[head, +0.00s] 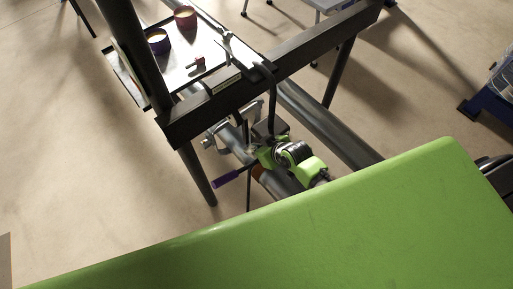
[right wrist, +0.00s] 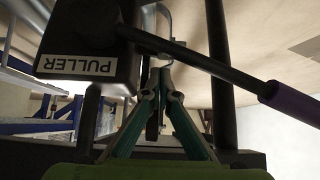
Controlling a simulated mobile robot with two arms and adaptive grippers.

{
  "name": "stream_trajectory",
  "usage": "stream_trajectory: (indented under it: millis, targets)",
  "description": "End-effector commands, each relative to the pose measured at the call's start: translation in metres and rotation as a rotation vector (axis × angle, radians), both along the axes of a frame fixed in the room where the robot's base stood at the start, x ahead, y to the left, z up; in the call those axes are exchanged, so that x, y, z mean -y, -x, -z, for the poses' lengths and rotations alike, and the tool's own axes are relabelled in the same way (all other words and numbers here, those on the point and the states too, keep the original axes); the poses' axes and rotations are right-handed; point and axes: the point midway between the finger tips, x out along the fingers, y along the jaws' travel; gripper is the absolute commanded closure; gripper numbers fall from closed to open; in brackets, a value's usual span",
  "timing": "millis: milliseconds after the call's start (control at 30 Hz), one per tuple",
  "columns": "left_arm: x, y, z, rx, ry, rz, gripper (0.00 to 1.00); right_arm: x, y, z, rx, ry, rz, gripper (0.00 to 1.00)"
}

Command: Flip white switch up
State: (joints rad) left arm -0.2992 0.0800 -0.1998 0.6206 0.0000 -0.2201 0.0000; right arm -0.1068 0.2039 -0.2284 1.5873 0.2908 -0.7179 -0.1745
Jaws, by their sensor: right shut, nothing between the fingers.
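I cannot make out a white switch in either view. In the right wrist view a dark box labelled PULLER (right wrist: 88,42) stands at the upper left, with a dark lever ending in a purple handle (right wrist: 292,100) reaching to the right. The purple handle also shows in the head view (head: 225,179), left of my right gripper (head: 262,151). In the right wrist view that gripper's teal fingers (right wrist: 160,80) meet at their tips, shut and empty, below and right of the box. The fingertips are small and partly hidden in the head view. My left gripper is not in view.
A dark beam (head: 320,38) crosses above the workspace on dark legs. Grey pipes (head: 325,128) run beneath it. A tray (head: 130,88) behind holds a purple cup (head: 158,41) and a red cup (head: 185,17). The floor at left is clear.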

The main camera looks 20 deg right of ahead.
Motion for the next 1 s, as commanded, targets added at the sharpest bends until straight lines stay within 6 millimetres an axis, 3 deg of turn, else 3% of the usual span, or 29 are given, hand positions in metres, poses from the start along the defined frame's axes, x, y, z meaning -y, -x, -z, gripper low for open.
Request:
stream_trajectory:
  millis: [1000]
  targets:
    - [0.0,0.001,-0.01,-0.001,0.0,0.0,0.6,0.004,0.01,0.01,-0.002,0.001,0.0,1.0]
